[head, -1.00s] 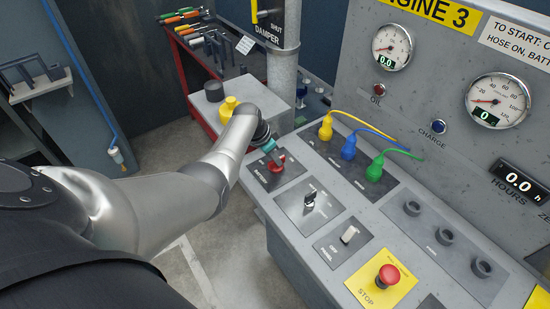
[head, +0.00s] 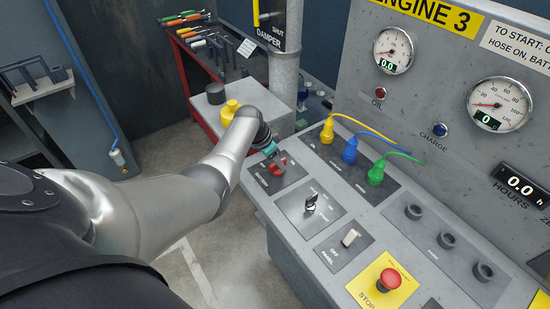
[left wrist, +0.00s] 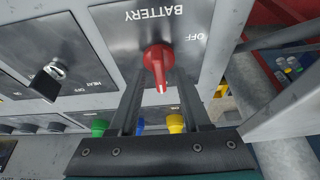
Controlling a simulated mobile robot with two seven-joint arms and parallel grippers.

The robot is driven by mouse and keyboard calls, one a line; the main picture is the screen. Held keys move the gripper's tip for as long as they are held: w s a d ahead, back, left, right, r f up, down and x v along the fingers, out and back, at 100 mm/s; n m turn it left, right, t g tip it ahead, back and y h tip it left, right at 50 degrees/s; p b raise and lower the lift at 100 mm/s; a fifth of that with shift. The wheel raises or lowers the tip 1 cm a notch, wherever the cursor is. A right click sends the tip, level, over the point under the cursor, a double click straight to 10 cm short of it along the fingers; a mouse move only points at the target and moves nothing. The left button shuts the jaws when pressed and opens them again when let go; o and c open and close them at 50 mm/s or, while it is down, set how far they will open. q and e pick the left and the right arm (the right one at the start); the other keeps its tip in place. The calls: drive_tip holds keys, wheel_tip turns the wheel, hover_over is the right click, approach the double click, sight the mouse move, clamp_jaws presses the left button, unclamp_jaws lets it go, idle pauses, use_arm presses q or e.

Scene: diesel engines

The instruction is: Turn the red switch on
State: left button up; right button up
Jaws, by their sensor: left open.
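The red switch (head: 278,167) is a rotary knob on a dark plate at the far left end of the grey console. In the left wrist view the red switch (left wrist: 158,62) sits on the plate marked BATTERY, with OFF lettering beside it. My left gripper (head: 272,153) is at the switch in the head view. In the left wrist view my left gripper (left wrist: 160,75) is open, with one finger on each side of the red knob. I cannot tell whether the fingers touch it. My right gripper is not in view.
A key switch (head: 311,202), a white panel toggle (head: 350,238) and a red stop button (head: 389,277) lie nearer on the console. Yellow, blue and green plugs (head: 376,173) with cables stand behind. A grey pipe (head: 284,85) rises beyond the left end.

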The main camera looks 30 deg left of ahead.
use_arm(q)
drive_tip(key=shift+r, duration=0.15)
drive_tip(key=shift+s+r, duration=0.15)
drive_tip(key=shift+r, duration=0.05)
drive_tip(key=p+v, duration=0.4)
drive_tip(key=v, duration=1)
drive_tip(key=shift+s+r, duration=0.15)
drive_tip(key=shift+r, duration=0.05)
drive_tip(key=shift+a, duration=0.1)
